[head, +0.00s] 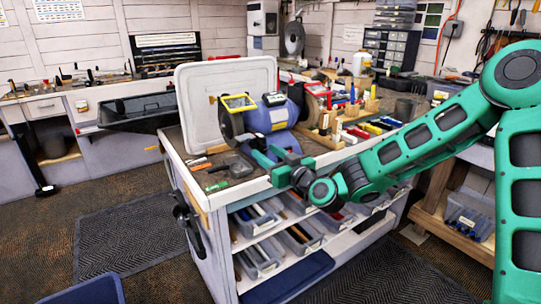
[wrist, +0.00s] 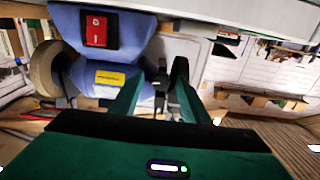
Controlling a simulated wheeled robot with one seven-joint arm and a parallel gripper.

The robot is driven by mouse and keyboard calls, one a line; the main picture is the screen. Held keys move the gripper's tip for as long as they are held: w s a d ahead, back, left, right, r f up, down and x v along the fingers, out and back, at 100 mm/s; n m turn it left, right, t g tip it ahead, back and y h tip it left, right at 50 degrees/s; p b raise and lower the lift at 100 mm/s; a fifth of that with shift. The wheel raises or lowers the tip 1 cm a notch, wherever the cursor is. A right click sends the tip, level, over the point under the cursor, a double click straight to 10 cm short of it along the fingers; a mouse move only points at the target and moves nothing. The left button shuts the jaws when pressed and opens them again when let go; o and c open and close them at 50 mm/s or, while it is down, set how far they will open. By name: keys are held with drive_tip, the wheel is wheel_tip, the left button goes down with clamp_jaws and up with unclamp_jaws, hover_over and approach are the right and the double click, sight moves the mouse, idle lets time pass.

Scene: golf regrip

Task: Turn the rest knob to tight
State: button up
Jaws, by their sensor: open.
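The blue bench grinder (head: 265,120) stands on the workbench, with a wheel at its left side and a yellow-framed shield above it. In the wrist view its blue body (wrist: 100,58) shows with a red switch and a yellow label. My gripper (head: 264,148) is at the front left of the grinder, close to its left wheel. In the wrist view my gripper (wrist: 163,75) has its two dark fingertips apart, beside the grinder body. Small dark parts show between the fingertips, but I cannot tell for sure which is the rest knob or whether the fingers touch it.
The workbench (head: 222,190) holds small tools and a clear box at its front left. A white lid-like panel (head: 205,90) stands behind the grinder. Wooden racks with colourful items (head: 350,128) crowd the right. Bins fill the shelves below.

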drive_tip(key=shift+c, duration=0.7)
drive_tip(key=c, duration=0.9)
drive_tip(key=shift+m, duration=0.3)
drive_tip(key=m, duration=0.4)
drive_tip(key=shift+w+d, duration=0.1)
drive_tip(key=shift+d, duration=0.05)
